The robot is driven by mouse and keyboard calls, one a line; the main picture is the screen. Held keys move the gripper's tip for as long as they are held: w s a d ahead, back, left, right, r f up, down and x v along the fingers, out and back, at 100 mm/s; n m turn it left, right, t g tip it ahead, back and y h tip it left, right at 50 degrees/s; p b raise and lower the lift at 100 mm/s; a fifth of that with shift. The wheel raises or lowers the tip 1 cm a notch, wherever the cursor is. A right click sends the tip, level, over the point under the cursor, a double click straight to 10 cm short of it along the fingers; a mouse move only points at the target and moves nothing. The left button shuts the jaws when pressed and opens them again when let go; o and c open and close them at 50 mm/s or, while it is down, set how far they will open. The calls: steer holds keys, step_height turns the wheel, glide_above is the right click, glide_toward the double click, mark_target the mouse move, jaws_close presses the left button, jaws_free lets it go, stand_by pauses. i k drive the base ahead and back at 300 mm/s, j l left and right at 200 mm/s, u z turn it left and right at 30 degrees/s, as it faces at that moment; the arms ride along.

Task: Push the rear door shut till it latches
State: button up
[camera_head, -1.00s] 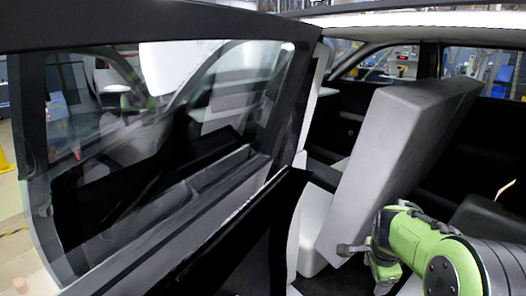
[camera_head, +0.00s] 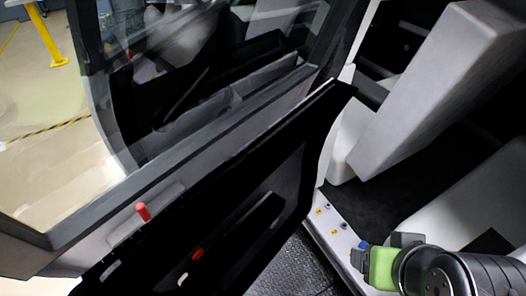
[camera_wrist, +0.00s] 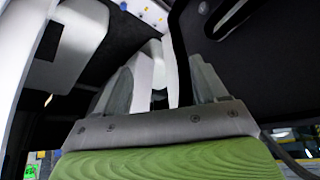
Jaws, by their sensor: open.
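The rear door (camera_head: 215,225) stands open across the left and middle of the head view. Its window is at the top, and its dark inner panel carries a red pin (camera_head: 143,212) and a handle with a red mark (camera_head: 197,253). The door's lower left part is cut off by the frame. My gripper (camera_head: 378,258) is at the lower right, over the door opening, to the right of the door and apart from it. The wrist view shows its two grey fingers (camera_wrist: 160,85) spread, with pale interior parts beyond. I see no contact with the door.
A grey seat back (camera_head: 435,85) leans inside the car behind my gripper. The white door sill (camera_head: 335,238) with small yellow labels runs between the door and my gripper. A yellow post (camera_head: 50,40) stands on the floor at the far left.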

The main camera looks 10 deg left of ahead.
mark_target(259, 166)
steer(key=k+j+u, duration=0.15)
steer(key=j+u, duration=0.2)
steer(key=k+j+u, duration=0.1)
steer(key=j+u, duration=0.6)
steer(key=i+j+u, duration=0.2)
steer(key=j+u, duration=0.2)
steer(key=i+j+u, duration=0.2)
steer(key=j+u, duration=0.2)
steer(key=i+j+u, duration=0.25)
steer(key=u, duration=0.15)
steer(key=i+j+u, duration=0.2)
steer(key=u, duration=0.2)
steer(key=i, duration=0.1)
